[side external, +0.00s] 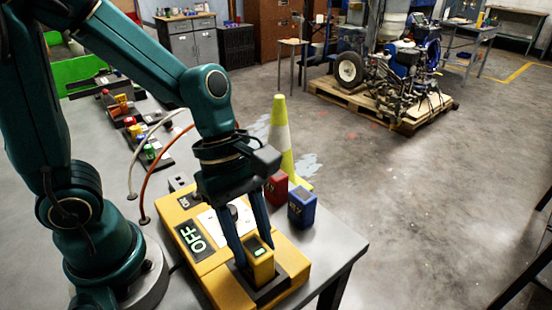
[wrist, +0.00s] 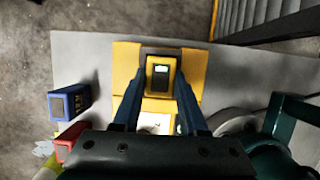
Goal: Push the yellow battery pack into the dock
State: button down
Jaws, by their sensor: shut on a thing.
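The yellow battery pack (side external: 261,262) stands upright at the dark dock (side external: 272,289) on the front end of the yellow machine (side external: 216,276). A small green light shows on its dark top. My gripper (side external: 256,258) points down with its blue fingers shut on the pack's two sides. In the wrist view the pack (wrist: 160,75) sits between the fingertips (wrist: 159,88), over the yellow machine (wrist: 126,62). I cannot tell how deep the pack sits in the dock. A panel (side external: 194,240) on the machine reads OFF in green.
A blue battery pack (side external: 302,207) and a red one (side external: 276,187) stand on the grey table (side external: 335,248) beside the machine. Cables and small coloured parts (side external: 150,152) lie on the table's far left.

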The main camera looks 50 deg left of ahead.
jog(key=shift+f, duration=0.6)
jog(key=shift+c, duration=1.8)
grip_release()
jog(key=o, duration=0.3)
jog(key=shift+r, duration=0.1)
jog(key=v, duration=0.7)
